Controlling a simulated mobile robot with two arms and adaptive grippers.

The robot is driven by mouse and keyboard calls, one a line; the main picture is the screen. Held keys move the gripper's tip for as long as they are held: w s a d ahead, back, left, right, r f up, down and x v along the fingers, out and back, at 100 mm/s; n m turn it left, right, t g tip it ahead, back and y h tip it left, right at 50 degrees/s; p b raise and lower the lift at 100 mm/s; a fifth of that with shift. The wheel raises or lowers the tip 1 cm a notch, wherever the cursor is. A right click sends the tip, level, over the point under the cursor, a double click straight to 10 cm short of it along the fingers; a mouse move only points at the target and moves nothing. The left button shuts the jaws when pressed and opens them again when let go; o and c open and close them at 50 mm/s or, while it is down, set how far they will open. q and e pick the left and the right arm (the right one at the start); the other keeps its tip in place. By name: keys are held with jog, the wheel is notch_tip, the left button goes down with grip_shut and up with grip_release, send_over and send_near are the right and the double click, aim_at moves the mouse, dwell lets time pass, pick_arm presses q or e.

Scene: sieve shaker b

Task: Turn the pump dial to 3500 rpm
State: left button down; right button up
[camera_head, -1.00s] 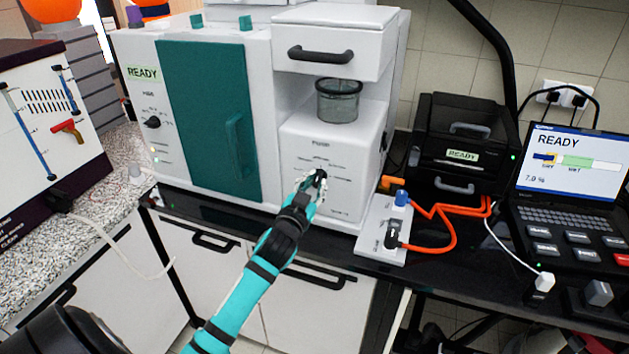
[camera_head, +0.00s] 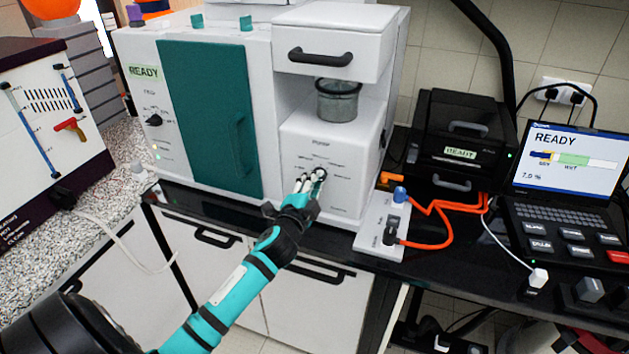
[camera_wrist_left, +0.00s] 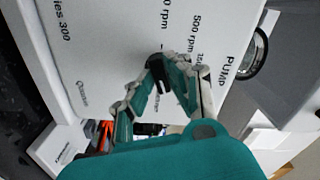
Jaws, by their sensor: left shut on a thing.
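The pump dial (camera_head: 321,173) is a small black knob on the white front panel of the pump (camera_head: 300,150), with printed marks around it. The dial (camera_wrist_left: 156,66) also shows in the left wrist view, between the fingertips, near printed rpm labels. My left gripper (camera_head: 312,180) reaches it from below left and is shut on it. In the left wrist view the fingers of my left gripper (camera_wrist_left: 160,75) close around the dial's sides. The fingers partly cover the dial, and I cannot read which mark it points to. My right gripper is not in view.
A glass vessel (camera_head: 338,100) stands above the pump panel. A teal door (camera_head: 210,115) with a handle is to the left. A small white switch box (camera_head: 378,238) with orange cables stands right of the pump, near a black unit (camera_head: 462,130) and a laptop (camera_head: 570,160).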

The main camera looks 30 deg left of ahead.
pick_arm(q)
jog(key=shift+f+m+p, duration=0.15)
jog(key=shift+m+p, duration=0.25)
jog(key=shift+m, duration=1.7)
jog(key=c, duration=1.3)
grip_release()
jog(key=shift+s, duration=0.1)
jog(key=v, duration=1.1)
jog(key=shift+s+d, duration=0.2)
jog(key=shift+s, duration=0.2)
